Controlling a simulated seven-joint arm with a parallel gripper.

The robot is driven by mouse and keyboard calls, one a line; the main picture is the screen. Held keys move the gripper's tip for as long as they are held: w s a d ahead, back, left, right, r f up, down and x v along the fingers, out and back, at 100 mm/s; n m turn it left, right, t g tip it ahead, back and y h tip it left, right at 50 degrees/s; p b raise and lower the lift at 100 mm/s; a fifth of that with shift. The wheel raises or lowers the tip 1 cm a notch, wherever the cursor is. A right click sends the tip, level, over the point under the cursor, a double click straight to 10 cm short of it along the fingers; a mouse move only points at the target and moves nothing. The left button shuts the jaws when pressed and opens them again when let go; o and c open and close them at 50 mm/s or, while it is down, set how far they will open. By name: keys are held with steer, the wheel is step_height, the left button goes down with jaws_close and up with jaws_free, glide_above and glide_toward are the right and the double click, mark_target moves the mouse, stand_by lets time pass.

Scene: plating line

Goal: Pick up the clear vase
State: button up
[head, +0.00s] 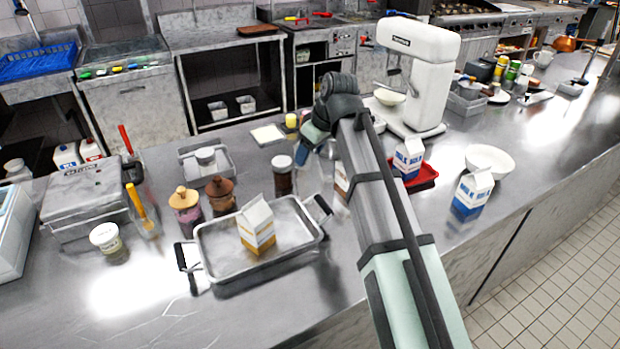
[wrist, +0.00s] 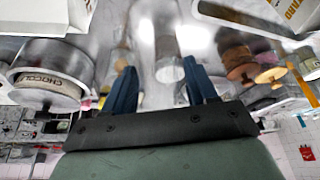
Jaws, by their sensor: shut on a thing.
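The clear vase (wrist: 156,38) stretches away between the two blue fingers of my gripper (wrist: 160,68) in the wrist view. It is see-through, with a pale round end near the fingers. My gripper is shut on it. In the head view my gripper (head: 318,146) is over the counter, behind the metal tray and left of the white mixer. The vase is only faintly seen there, partly hidden by my arm and fingers. I cannot tell whether it touches the counter.
A metal tray (head: 212,262) holds a milk carton (head: 256,228). A dark jar (head: 282,178) stands close left of my gripper. The white mixer (head: 425,75) and a red tray (head: 424,178) are at right.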

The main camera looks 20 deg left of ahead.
jaws_close()
steer(key=shift+r, duration=0.1)
